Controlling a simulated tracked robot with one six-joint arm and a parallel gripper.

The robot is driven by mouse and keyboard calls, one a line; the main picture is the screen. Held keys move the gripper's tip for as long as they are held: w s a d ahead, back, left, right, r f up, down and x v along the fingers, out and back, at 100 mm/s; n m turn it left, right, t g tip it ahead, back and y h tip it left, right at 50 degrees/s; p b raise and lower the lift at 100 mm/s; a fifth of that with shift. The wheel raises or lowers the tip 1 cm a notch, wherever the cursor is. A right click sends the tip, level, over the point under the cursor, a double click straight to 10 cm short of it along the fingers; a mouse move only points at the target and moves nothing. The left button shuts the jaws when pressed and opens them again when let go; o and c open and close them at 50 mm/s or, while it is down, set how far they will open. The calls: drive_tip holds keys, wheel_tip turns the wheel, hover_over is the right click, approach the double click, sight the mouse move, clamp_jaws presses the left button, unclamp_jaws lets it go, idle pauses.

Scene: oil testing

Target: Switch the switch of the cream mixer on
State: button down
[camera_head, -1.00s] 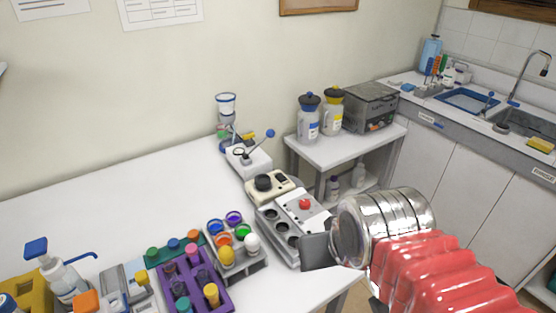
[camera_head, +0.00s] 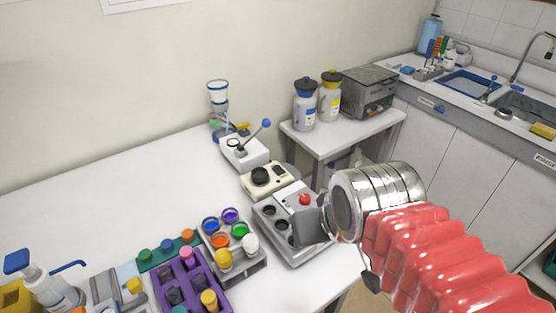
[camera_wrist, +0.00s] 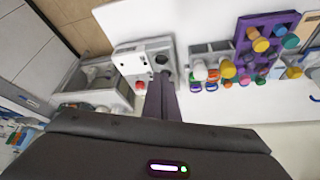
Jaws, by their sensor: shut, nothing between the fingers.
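The cream mixer (camera_head: 264,183) stands on the white table, a small cream box with a round black top and a dark switch (camera_head: 279,170) at its right rear. Whether the switch is on or off is too small to tell. My gripper (camera_head: 311,226) is shut and empty. It shows over the right part of the grey device in front of the mixer, apart from the mixer and to its lower right. In the wrist view my shut fingers (camera_wrist: 161,98) point at the grey device; I cannot make out the mixer there.
The grey device (camera_head: 290,248) with round wells and a red knob (camera_head: 305,199) lies between my gripper and the mixer. A white lever device (camera_head: 245,153) stands behind the mixer. A rack of coloured vials (camera_head: 253,268) and a purple rack (camera_head: 211,284) stand left. A side table (camera_head: 340,140) stands right.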

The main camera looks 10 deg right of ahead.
drive_tip(key=shift+d, duration=0.25)
drive_tip(key=w+r+n+g, duration=0.1)
drive_tip(key=w+r, duration=0.1)
drive_tip(key=w, duration=0.6)
drive_tip(key=w+r+n, duration=0.1)
drive_tip(key=w+r, duration=0.2)
drive_tip(key=w, duration=0.5)
drive_tip(key=n+g+y, duration=0.1)
drive_tip(key=n, duration=0.1)
hover_over(275, 166)
drive_tip(key=s+d, duration=0.2)
drive_tip(key=s, duration=0.3)
wheel_tip(275, 166, down, 5)
drive_tip(key=shift+w+r, duration=0.2)
drive_tip(key=x, duration=1.4)
drive_tip(key=shift+s, duration=0.4)
drive_tip(key=shift+a, duration=0.15)
